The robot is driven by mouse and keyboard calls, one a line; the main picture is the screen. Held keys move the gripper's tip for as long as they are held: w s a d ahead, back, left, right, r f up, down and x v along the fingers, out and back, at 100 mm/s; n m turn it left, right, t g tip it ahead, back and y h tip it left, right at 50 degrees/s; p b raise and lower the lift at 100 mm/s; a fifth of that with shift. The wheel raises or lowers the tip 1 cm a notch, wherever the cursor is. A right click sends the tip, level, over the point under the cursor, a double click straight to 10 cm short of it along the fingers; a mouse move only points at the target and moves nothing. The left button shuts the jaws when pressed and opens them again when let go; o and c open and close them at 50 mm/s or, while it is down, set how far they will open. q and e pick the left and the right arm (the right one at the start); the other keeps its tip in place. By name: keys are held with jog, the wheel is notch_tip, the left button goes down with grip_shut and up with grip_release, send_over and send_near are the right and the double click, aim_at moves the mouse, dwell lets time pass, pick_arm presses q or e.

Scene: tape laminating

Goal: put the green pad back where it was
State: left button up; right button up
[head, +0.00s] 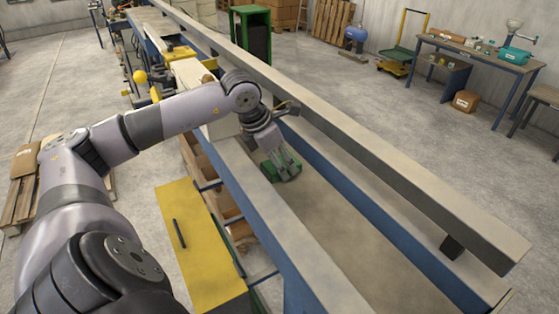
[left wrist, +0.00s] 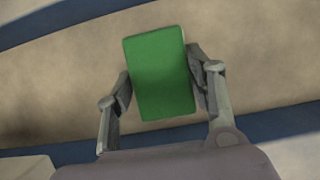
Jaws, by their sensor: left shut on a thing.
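The green pad (left wrist: 160,75) is a flat rectangular block, held between the two fingers of my left gripper (left wrist: 160,85) in the left wrist view. In the head view the left gripper (head: 282,167) reaches down over the beige bed of the long bench, and the green pad (head: 268,172) shows at its fingertips. The gripper is shut on the pad from two opposite sides. Whether the pad touches the bed or hangs just above it, I cannot tell. My right gripper is not in view.
The bench bed (head: 340,225) lies between blue side rails and is bare toward the front. A long beige beam (head: 400,185) runs above it on the right. A yellow cabinet door (head: 200,245) stands at the bench's left side. A side table (head: 480,60) is far right.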

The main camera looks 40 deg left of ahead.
pick_arm(q)
jog(key=o, duration=1.1)
jog(key=shift+f, duration=0.1)
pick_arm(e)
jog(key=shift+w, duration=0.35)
pick_arm(q)
jog(key=shift+r, duration=0.25)
jog(key=b+v, duration=0.2)
jog(key=v, duration=0.2)
jog(key=shift+a+r, duration=0.1)
jog(key=shift+r, duration=0.1)
jog(key=v, duration=0.7)
jog(key=shift+r, duration=0.2)
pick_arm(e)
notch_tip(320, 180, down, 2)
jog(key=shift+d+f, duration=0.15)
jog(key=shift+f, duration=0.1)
pick_arm(q)
jog(key=shift+s, duration=0.15)
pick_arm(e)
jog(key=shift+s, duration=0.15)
